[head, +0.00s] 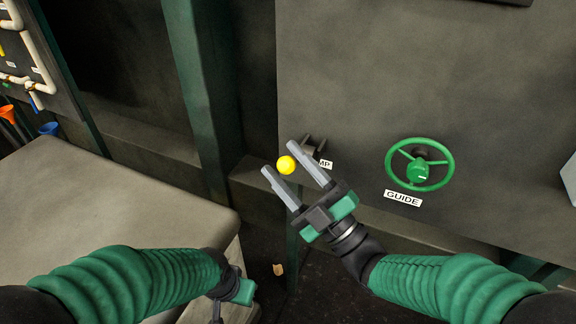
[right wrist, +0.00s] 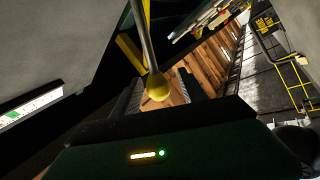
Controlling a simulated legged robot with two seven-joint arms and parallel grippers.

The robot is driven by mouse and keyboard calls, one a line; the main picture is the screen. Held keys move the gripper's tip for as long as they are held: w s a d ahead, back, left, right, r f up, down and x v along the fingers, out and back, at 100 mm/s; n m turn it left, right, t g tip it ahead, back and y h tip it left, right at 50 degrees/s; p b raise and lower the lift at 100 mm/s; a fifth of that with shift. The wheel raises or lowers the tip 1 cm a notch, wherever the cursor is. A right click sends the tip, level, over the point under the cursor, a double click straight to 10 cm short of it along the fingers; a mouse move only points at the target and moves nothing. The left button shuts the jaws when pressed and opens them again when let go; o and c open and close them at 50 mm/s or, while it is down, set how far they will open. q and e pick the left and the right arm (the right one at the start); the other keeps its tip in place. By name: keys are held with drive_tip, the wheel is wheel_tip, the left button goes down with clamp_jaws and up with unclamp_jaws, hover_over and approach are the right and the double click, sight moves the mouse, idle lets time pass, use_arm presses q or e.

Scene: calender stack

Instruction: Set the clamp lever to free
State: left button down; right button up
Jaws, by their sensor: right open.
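The clamp lever shows as a yellow ball knob (head: 286,165) in front of the grey panel. The right wrist view shows the knob (right wrist: 158,87) on the end of a thin metal rod. My right gripper (head: 280,160) is open, with the knob between its two grey fingers and no clear grip on it. The finger nearer the panel hides part of the lever's mount and its label, of which "MP" (head: 326,164) shows. My left gripper (head: 240,291) is low at the left, beside the bench; its fingers cannot be made out.
A green handwheel (head: 419,165) labelled "GUIDE" (head: 403,198) is on the panel right of the lever. A grey bench (head: 110,205) fills the left. A green post (head: 203,75) stands behind it. Pipes and funnels (head: 48,129) are at far left.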

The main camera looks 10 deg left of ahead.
drive_tip(key=p+v, duration=0.4)
drive_tip(key=v, duration=1.3)
drive_tip(key=shift+p, duration=0.3)
